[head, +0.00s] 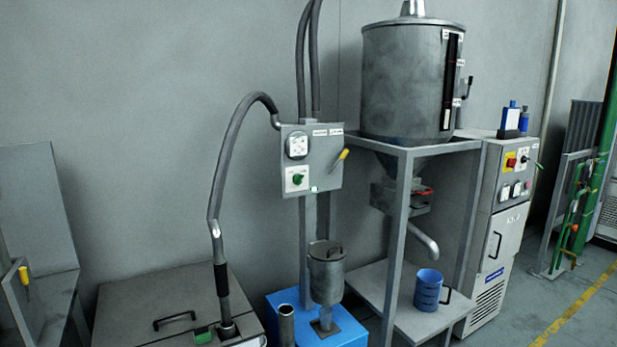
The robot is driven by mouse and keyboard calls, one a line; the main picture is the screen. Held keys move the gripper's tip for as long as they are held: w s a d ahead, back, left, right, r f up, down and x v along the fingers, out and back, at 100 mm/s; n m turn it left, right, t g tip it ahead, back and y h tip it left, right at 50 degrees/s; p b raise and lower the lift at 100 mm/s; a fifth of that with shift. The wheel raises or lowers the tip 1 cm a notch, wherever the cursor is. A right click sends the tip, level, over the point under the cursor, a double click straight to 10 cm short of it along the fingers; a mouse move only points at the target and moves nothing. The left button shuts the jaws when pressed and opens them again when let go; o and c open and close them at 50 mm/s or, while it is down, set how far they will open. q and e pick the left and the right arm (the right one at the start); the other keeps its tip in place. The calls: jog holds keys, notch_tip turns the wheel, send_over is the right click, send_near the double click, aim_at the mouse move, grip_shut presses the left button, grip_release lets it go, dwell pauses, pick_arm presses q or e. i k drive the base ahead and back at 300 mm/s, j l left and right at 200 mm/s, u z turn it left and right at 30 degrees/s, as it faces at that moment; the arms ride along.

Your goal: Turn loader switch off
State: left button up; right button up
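A grey control box (318,143) hangs at the middle of the head view, on a post below two dark hoses. It has a round white-faced gauge (297,146) at its upper left. Below that is a green rotary knob (297,180) on a pale plate. A lever with a yellow handle (343,155) sticks out on the box's right side, tilted up to the right. A small green spot (314,189) shows at the lower edge. Which of these is the loader switch is not legible from the labels. Neither gripper is in view.
A large metal hopper (408,85) stands on a grey frame (402,245), with a blue bucket (428,290) on its shelf. A cabinet (503,215) with knobs is at right. A grey lidded bin (150,300) with a suction hose (222,165) and a blue base (290,300) stand in front.

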aim_at(298, 179)
jog(key=i+l, duration=0.25)
jog(key=i+l+u, duration=0.15)
jog(key=i+l, duration=0.15)
jog(key=l, duration=0.15)
jog(key=i+l, duration=0.25)
jog(key=i+l+u, duration=0.15)
jog(key=l, duration=0.35)
jog(key=i+l, duration=0.35)
jog(key=i+l+u, duration=0.15)
jog(key=l, duration=0.3)
jog(key=i+l, duration=0.3)
jog(key=l, duration=0.15)
